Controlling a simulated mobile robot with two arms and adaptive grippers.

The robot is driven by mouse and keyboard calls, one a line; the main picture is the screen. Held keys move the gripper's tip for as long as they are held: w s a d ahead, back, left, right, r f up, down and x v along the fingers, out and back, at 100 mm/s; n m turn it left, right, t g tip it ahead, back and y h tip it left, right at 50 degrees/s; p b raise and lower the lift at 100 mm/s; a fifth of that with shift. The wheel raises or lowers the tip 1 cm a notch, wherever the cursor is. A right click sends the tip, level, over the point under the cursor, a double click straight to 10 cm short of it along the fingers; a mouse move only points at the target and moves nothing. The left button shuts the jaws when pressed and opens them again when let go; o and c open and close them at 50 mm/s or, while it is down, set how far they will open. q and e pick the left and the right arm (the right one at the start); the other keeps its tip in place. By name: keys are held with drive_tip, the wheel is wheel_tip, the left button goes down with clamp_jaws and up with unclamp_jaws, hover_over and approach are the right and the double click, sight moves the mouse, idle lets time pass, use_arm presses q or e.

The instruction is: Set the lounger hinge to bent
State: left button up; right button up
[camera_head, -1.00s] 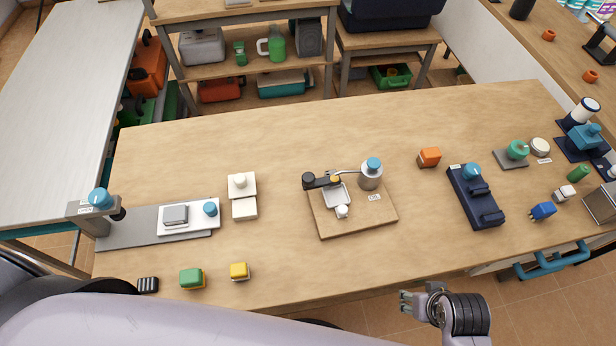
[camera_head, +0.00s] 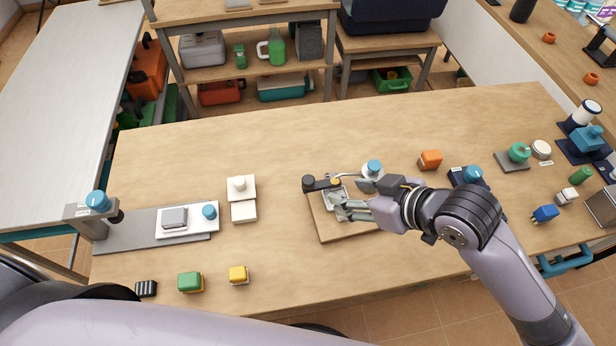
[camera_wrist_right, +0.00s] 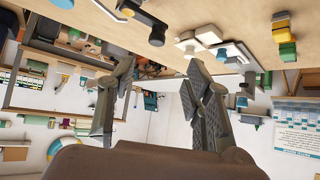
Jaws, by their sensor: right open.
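No part is clearly marked as the lounger hinge, and I cannot tell for sure which fixture it is. My right gripper (camera_head: 352,200) is open over a wooden board (camera_head: 330,231) with a metal tray, a dark knob (camera_head: 309,183) and a blue-capped silver cylinder (camera_head: 373,168). I cannot tell whether the fingers touch any of these; the hand hides the board's right part. In the right wrist view the fingers (camera_wrist_right: 158,95) are spread with nothing between them. A navy fixture with a blue knob (camera_head: 472,175) is mostly hidden behind the right arm. My left gripper is not in view.
A grey rail (camera_head: 128,233) with a white plate (camera_head: 190,231) lies at the left. White blocks (camera_head: 242,188) stand left of the board, an orange block (camera_head: 430,159) right of it. Green (camera_head: 190,282) and yellow (camera_head: 238,275) blocks sit near the front edge. The table's back middle is clear.

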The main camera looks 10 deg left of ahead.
sight(309, 180)
drive_tip(key=w+a+f, duration=0.2)
drive_tip(key=a+f, duration=0.1)
drive_tip(key=w+a+f+n+g, duration=0.1)
drive_tip(key=w+a+f, duration=0.2)
drive_tip(key=a, duration=0.1)
drive_tip(key=w+a+f+n+p, duration=0.1)
drive_tip(key=w+a+f, duration=0.1)
drive_tip(key=a+f, duration=0.1)
drive_tip(key=shift+w+a+f, duration=0.15)
drive_tip(key=shift+a+f, duration=0.1)
drive_tip(key=shift+f, duration=0.05)
idle(0.4)
clamp_jaws()
idle(0.6)
drive_tip(key=shift+d, duration=0.1)
